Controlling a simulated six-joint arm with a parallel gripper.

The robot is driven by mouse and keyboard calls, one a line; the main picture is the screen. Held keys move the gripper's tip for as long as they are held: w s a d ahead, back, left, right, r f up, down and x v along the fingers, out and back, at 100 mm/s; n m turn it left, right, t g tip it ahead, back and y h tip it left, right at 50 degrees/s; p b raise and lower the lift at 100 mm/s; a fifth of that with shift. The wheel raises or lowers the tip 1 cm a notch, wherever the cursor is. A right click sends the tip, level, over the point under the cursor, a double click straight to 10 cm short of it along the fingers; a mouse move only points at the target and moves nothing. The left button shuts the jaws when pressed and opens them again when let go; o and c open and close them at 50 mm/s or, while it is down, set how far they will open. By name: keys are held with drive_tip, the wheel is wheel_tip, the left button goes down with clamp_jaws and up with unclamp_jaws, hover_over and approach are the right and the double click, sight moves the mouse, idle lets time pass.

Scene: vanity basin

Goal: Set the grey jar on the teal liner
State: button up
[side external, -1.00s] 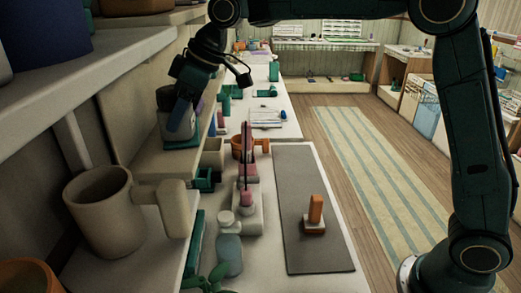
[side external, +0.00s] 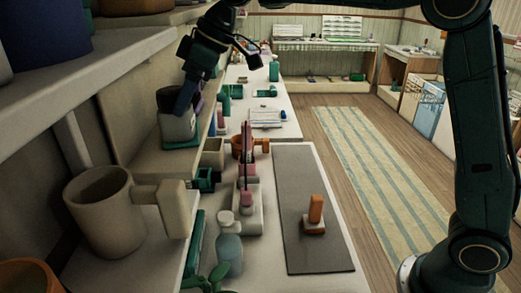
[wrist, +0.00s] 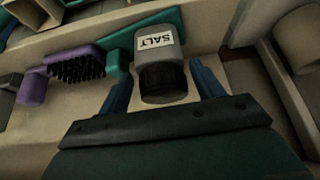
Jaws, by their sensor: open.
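The grey jar (side external: 175,126), with a black lid, stands upright on the teal liner (side external: 183,145) on the shelf at the left. In the wrist view the grey jar (wrist: 158,47) shows a SALT label and its black lid, and the teal liner (wrist: 172,17) shows behind and beside it. My gripper (side external: 187,104) is open, up at the lid. In the wrist view the fingers of my gripper (wrist: 163,88) are spread on either side of the lid, apart from it. The far side of the jar's base is hidden.
A purple brush (wrist: 75,65) lies left of the jar in the wrist view. A large beige mug (side external: 105,210) stands on the near shelf. Below, the counter holds an orange mug (side external: 245,147), a dispenser bottle (side external: 229,252) and a grey mat (side external: 300,180).

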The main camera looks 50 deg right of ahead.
drive_tip(key=s+d+r, duration=0.1)
drive_tip(key=s+d, duration=0.7)
drive_tip(key=d, duration=0.1)
drive_tip(key=shift+s+d, duration=0.15)
drive_tip(key=shift+s, duration=0.2)
drive_tip(key=shift+r, duration=0.1)
idle(0.4)
drive_tip(key=s+d+f+m+h, duration=0.1)
drive_tip(key=s+d+f+m, duration=0.2)
drive_tip(key=s, duration=0.5)
drive_tip(key=s+d+f+m+t+h, duration=0.1)
drive_tip(key=s+d+f+m+h, duration=0.1)
drive_tip(key=s, duration=0.6)
drive_tip(key=s+d+f+m+h, duration=0.1)
drive_tip(key=s+d+f+m, duration=0.3)
drive_tip(key=s, duration=0.4)
drive_tip(key=shift+f+t, duration=0.15)
drive_tip(key=shift+t, duration=0.15)
